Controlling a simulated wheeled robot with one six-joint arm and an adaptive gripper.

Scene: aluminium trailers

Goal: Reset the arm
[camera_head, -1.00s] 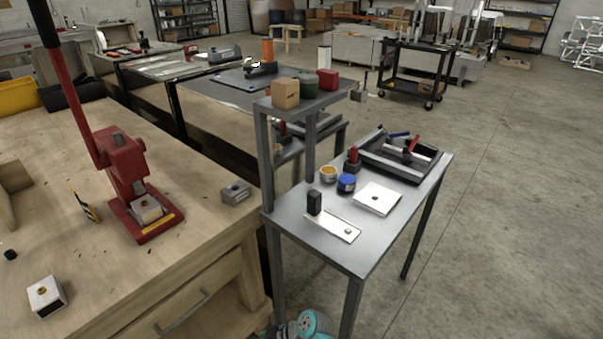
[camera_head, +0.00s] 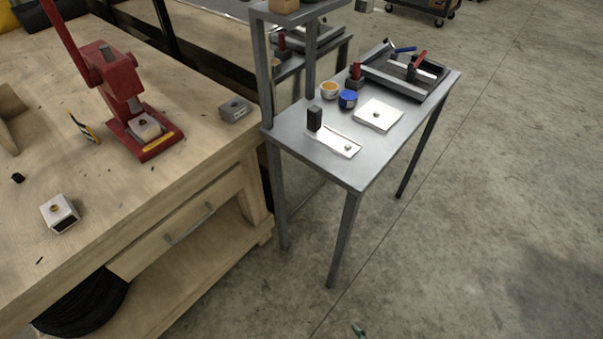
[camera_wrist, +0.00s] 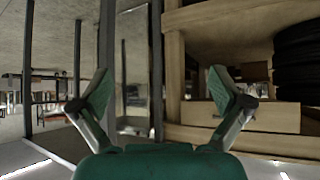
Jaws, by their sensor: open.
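My gripper (camera_wrist: 160,92) shows in the wrist view with its two green-padded fingers spread wide apart and nothing between them. It faces the side of the wooden workbench (camera_wrist: 220,18), whose leg, drawer and shelf stand beyond the right finger. Metal legs stand beyond the left finger and the gap. In the head view, only a small greenish tip of something shows at the bottom edge; I cannot tell what it is.
The wooden workbench bears a red arbor press (camera_head: 120,95), a grey block (camera_head: 235,109) and a white block (camera_head: 59,213). A grey metal table (camera_head: 300,142) holds a black tray (camera_head: 405,72), two small jars and white plates. The concrete floor at right is clear.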

